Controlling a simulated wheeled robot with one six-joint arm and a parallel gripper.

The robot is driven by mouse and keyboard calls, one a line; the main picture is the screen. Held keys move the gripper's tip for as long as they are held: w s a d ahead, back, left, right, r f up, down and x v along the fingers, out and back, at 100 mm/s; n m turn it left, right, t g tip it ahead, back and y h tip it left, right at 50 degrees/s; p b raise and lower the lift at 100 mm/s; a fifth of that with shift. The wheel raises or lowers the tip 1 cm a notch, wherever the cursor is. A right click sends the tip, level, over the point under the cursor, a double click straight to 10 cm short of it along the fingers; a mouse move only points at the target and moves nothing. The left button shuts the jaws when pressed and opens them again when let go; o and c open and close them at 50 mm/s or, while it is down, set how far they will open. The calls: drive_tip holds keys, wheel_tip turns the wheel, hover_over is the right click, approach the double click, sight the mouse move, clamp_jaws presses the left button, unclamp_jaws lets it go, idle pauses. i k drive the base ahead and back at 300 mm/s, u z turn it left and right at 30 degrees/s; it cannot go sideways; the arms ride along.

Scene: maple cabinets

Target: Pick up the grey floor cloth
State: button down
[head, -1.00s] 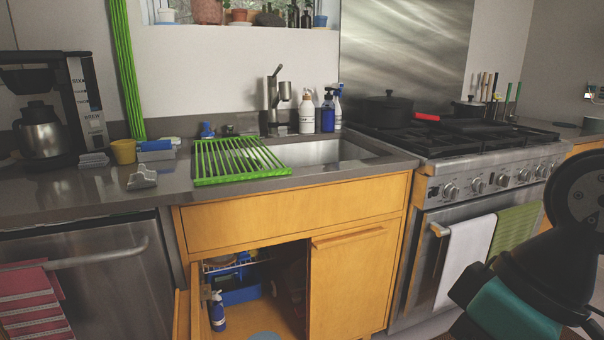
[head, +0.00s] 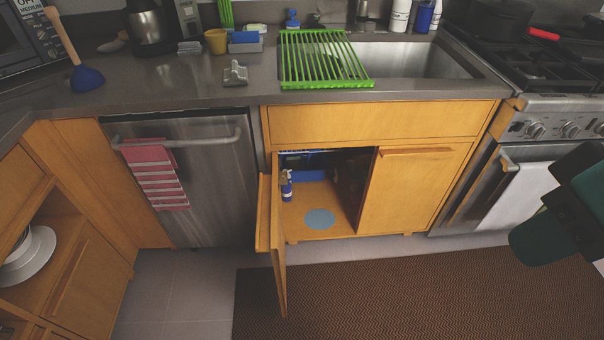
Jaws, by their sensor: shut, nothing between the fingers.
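I cannot make out a grey floor cloth anywhere in the head view. The cupboard under the sink has its left door (head: 277,240) standing open. On its floor lies a flat round blue piece (head: 320,219), and a blue bottle (head: 286,186) stands at the left inside. The back right of the cupboard is dark and hard to read. Part of my arm, dark with a teal section, shows at the right edge, but its fingertips are out of the picture.
A brown patterned mat (head: 410,295) lies on the floor before the sink cupboard. The open door juts out over its left end. A dishwasher (head: 200,200) with a red striped towel (head: 158,178) is at the left. A white towel (head: 512,195) hangs on the stove at the right.

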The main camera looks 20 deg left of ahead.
sight(235, 74)
drive_tip(key=k, duration=1.05)
drive_tip(key=u, duration=1.1)
drive_tip(key=i, duration=1.05)
drive_tip(key=z, duration=0.4)
